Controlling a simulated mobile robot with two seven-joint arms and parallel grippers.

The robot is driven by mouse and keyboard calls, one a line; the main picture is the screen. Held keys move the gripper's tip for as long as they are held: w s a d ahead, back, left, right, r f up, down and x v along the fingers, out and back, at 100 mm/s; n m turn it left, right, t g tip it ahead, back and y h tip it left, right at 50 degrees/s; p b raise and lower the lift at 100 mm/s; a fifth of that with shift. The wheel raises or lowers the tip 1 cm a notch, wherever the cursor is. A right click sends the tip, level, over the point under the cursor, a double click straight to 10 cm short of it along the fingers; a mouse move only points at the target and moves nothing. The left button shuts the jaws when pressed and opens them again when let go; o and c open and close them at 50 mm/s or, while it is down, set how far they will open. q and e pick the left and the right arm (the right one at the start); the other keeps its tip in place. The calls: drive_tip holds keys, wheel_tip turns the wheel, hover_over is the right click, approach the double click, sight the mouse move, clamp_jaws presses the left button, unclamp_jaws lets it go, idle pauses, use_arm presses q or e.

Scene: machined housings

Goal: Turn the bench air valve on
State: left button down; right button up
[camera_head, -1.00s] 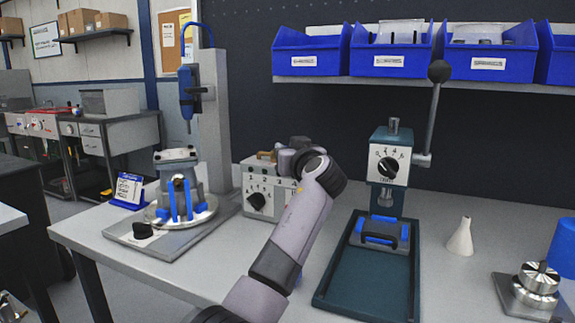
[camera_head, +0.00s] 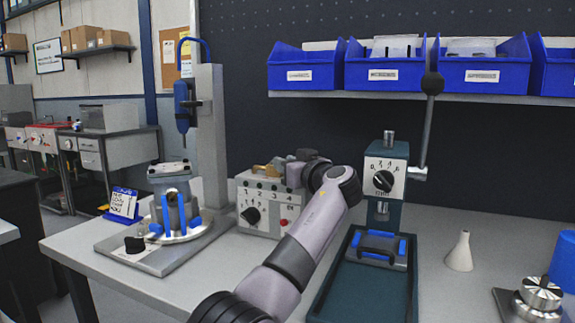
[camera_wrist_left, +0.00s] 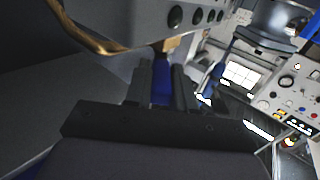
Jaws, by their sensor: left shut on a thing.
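The brass-coloured air valve (camera_head: 266,169) shows just above the back of the white control box, partly hidden by my left gripper (camera_head: 296,160). In the left wrist view the two dark fingers of my left gripper (camera_wrist_left: 163,72) stand on either side of a blue part (camera_wrist_left: 162,90), which looks like the valve's handle, and are shut on it. A brass pipe (camera_wrist_left: 88,34) curves across the upper left there, with a brass fitting (camera_wrist_left: 171,45) just beyond the fingertips. The handle's full angle is hidden. My right gripper is not in view.
The control box (camera_head: 258,207) with knobs stands under my left wrist. A drill stand (camera_head: 210,130) is at its left, a lever press (camera_head: 386,176) at its right. A white cone (camera_head: 460,252) stands further right. Blue bins (camera_head: 397,76) line a shelf above.

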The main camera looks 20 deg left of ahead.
use_arm(q)
drive_tip(key=c, duration=1)
unclamp_jaws()
drive_tip(key=shift+b+v, duration=0.3)
drive_tip(key=shift+v, duration=3.25)
